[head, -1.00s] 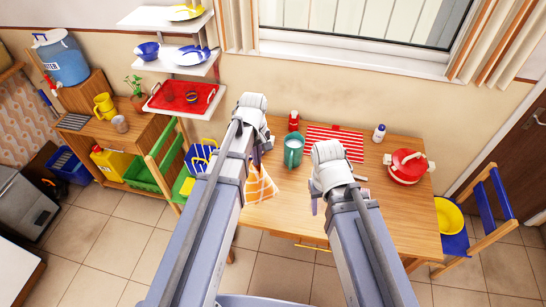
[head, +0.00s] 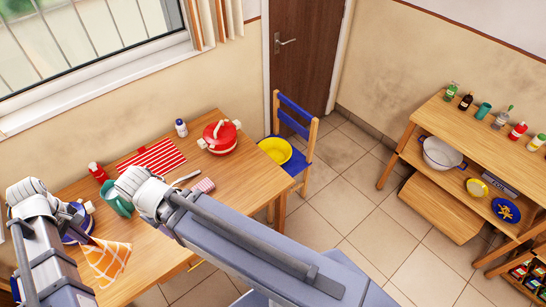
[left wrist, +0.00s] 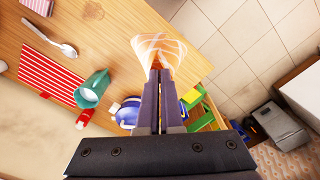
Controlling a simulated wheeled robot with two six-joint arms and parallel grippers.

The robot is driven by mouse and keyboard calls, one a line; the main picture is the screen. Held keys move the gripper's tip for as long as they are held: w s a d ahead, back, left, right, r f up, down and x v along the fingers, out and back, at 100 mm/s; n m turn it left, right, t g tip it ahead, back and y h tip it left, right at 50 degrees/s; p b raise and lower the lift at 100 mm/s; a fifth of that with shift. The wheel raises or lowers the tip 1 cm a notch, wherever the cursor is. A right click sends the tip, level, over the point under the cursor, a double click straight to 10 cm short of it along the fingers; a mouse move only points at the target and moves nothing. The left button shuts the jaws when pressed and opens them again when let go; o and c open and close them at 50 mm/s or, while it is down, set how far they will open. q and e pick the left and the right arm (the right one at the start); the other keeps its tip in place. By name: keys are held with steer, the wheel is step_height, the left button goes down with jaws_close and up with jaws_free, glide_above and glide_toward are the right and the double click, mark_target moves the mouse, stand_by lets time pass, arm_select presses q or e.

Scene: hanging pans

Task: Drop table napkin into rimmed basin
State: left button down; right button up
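The napkin (head: 108,262) is an orange-and-white checked cloth. My left gripper (head: 92,243) holds it near the table's left end; the cloth also shows past the closed fingertips in the left wrist view (left wrist: 160,50), pale and partly see-through. A yellow basin (head: 274,151) with a wide rim sits on the blue seat of a chair, right of the table. It is well apart from the napkin. My right arm reaches across the table's front; its gripper (head: 163,230) is mostly hidden behind the arm.
The wooden table (head: 235,180) bears a red pot (head: 219,138), a striped mat (head: 152,158), a green mug (head: 117,199) and small bottles. The chair (head: 300,125) stands at its right end. Open tiled floor (head: 350,205) lies before a wooden shelf (head: 440,205) with a white pot (head: 441,154).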

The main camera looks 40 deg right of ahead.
steer(key=shift+f, duration=0.15)
step_height(320, 180, down, 18)
steer(key=b, duration=1.8)
steer(key=shift+d+r, duration=0.1)
steer(key=shift+r, duration=0.1)
